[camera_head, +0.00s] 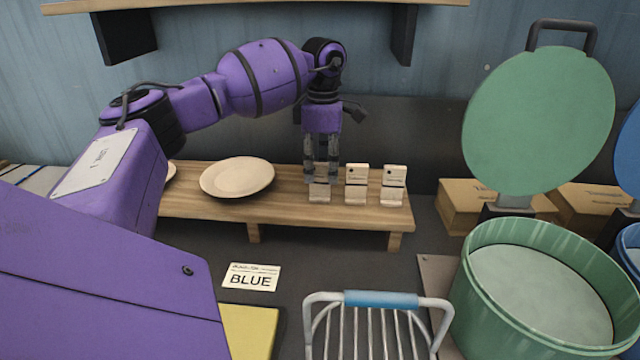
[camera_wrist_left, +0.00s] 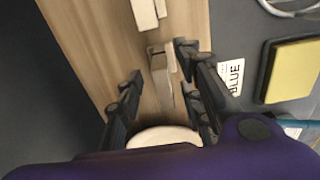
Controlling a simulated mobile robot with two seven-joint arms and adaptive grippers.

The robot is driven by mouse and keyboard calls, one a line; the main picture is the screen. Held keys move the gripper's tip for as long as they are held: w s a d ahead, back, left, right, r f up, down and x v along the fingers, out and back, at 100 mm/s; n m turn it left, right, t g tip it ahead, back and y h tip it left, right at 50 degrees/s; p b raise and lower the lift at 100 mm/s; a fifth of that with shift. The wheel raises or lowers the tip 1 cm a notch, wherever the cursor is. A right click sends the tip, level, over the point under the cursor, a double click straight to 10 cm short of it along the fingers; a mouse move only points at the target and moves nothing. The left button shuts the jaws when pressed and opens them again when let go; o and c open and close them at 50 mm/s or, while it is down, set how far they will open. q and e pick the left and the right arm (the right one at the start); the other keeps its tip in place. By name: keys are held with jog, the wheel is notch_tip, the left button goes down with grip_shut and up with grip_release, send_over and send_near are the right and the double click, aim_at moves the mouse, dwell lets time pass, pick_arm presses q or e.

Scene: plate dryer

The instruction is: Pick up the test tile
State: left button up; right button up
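Three small white test tiles stand in a row on a low wooden stand (camera_head: 282,205): a left tile (camera_head: 319,192), a middle tile (camera_head: 356,184) and a right tile (camera_head: 393,186). My left gripper (camera_head: 321,174) points down over the left tile, and its fingers partly hide that tile's upper part. In the left wrist view my left gripper (camera_wrist_left: 158,66) is open, with one finger on each side of the left tile (camera_wrist_left: 163,86) and gaps visible. The neighbouring tile shows at that view's top edge. My right gripper is not in view.
A cream plate (camera_head: 237,177) lies on the stand left of the tiles. A green round container (camera_head: 540,285) with a raised lid (camera_head: 538,120) stands at the right. A wire rack (camera_head: 378,300) and a BLUE card (camera_head: 251,277) are in front. A shelf hangs above.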

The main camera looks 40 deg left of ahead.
aim_at(320, 195)
pick_arm(q)
jog(key=f, duration=0.3)
jog(key=shift+s+a+f+p, duration=0.1)
jog(key=shift+s+f+p, duration=0.2)
jog(key=shift+s+p, duration=0.05)
jog(key=shift+w+f, duration=0.1)
jog(key=shift+f, duration=0.35)
grip_shut()
